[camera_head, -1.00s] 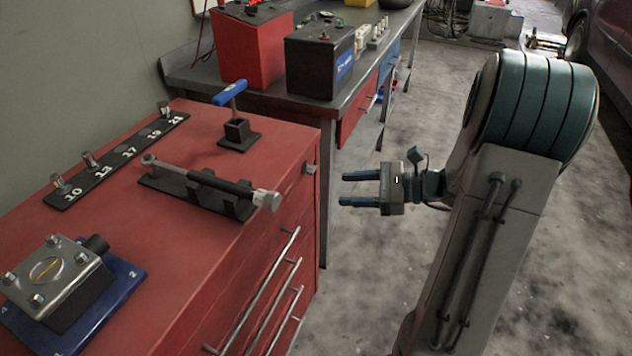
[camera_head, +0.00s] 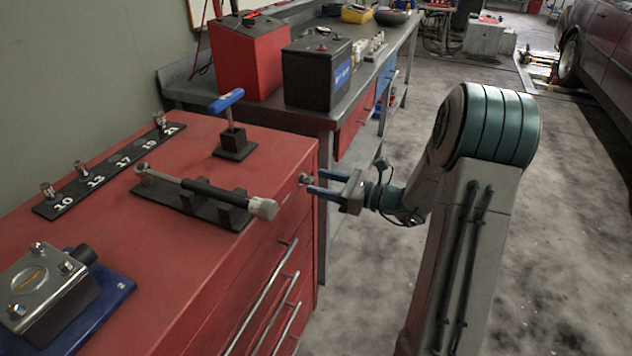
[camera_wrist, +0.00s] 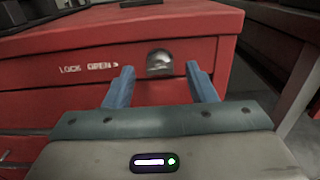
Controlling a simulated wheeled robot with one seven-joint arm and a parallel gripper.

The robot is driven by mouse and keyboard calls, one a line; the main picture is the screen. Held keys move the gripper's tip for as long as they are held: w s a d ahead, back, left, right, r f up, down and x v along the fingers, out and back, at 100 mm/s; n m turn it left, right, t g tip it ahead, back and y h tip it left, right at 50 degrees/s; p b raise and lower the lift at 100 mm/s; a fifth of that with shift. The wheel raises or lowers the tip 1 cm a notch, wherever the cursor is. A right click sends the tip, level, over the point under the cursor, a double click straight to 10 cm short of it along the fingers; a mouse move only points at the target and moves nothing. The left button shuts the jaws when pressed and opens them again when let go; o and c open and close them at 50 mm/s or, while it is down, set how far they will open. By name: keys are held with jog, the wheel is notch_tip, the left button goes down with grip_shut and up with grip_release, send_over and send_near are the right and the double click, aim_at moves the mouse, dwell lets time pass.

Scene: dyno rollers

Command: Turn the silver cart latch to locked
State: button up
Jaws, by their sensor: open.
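The silver latch (camera_wrist: 159,63) is a small rounded metal knob on the upper front of the red tool cart (camera_wrist: 85,75). White lettering reading "LOCK OPEN" is left of it in the wrist view. In the head view the latch (camera_head: 305,179) shows near the cart's right corner. My gripper (camera_head: 315,182) is open, its two blue fingers pointing at the cart face. In the wrist view my gripper (camera_wrist: 160,80) has one finger on each side of the latch, slightly below it. I cannot tell whether the fingers touch it.
On the cart top lie a torque wrench (camera_head: 205,195) in a black holder, a blue-handled T-tool (camera_head: 227,101), a numbered socket rail (camera_head: 110,172) and a metal block on a blue plate (camera_head: 110,300). A workbench (camera_head: 300,110) stands behind. Drawer handles (camera_head: 262,285) jut below. Floor at right is clear.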

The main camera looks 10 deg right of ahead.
jog(key=shift+x, duration=1)
jog(key=c, duration=1)
